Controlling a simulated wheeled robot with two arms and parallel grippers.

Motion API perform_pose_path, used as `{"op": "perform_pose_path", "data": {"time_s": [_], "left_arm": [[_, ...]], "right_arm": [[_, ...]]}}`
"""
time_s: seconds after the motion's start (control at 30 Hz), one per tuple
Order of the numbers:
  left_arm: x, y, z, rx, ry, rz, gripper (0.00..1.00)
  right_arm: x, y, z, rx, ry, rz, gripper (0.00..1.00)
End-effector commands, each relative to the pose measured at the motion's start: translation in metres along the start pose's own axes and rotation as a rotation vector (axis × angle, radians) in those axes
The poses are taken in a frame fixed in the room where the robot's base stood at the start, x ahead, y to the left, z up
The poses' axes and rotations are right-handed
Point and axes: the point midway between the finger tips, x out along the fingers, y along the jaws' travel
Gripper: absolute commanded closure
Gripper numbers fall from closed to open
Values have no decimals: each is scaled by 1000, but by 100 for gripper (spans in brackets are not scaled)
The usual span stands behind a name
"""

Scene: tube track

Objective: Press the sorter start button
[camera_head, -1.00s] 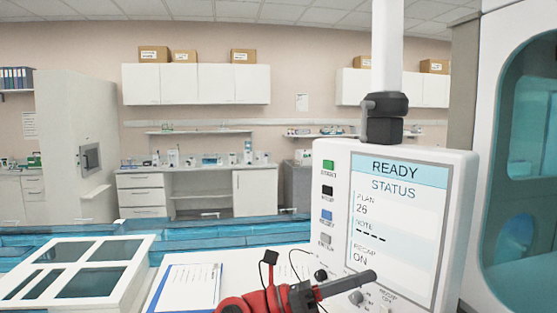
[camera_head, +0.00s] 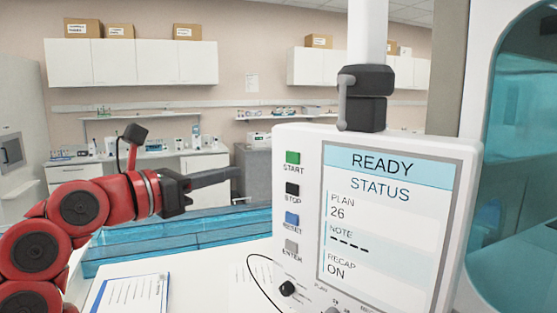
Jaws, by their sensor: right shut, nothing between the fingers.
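The control panel (camera_head: 300,215) stands upright at the right, with a screen (camera_head: 388,210) that reads READY, STATUS, PLAN 26 and RECAP ON. The green START button (camera_head: 292,157) is at the top of a column of buttons on the panel's left side. Below it are the black STOP button (camera_head: 292,188), the blue RESET button (camera_head: 291,218) and the grey ENTER button (camera_head: 291,247). My right gripper (camera_head: 236,174) is shut and empty, left of the panel and slightly lower than START in the picture. It points right and appears apart from the button. My left gripper is not in view.
A knob (camera_head: 287,288) and a black cable sit at the panel's lower left. A clipboard (camera_head: 130,296) lies on the white surface below. A teal-glazed machine housing (camera_head: 515,180) stands at the far right. Blue-edged track (camera_head: 180,240) runs behind the arm.

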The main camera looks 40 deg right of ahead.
Motion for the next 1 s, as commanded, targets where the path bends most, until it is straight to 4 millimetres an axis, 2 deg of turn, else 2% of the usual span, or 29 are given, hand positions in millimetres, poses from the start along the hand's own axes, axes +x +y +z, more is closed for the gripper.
{"op": "perform_pose_path", "data": {"time_s": [0.17, 0.5, 0.7, 0.83, 1.0], "left_arm": [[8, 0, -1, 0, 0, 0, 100], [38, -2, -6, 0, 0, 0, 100], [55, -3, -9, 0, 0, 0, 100], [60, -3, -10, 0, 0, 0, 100], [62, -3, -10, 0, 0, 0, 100]], "right_arm": [[16, -1, 2, 1, 2, -4, 100], [86, -1, 4, -2, 0, -6, 100], [120, -2, 4, -1, -2, -5, 100], [133, -1, 2, -2, -1, -3, 100], [140, -1, 1, -1, -1, -2, 100]]}}
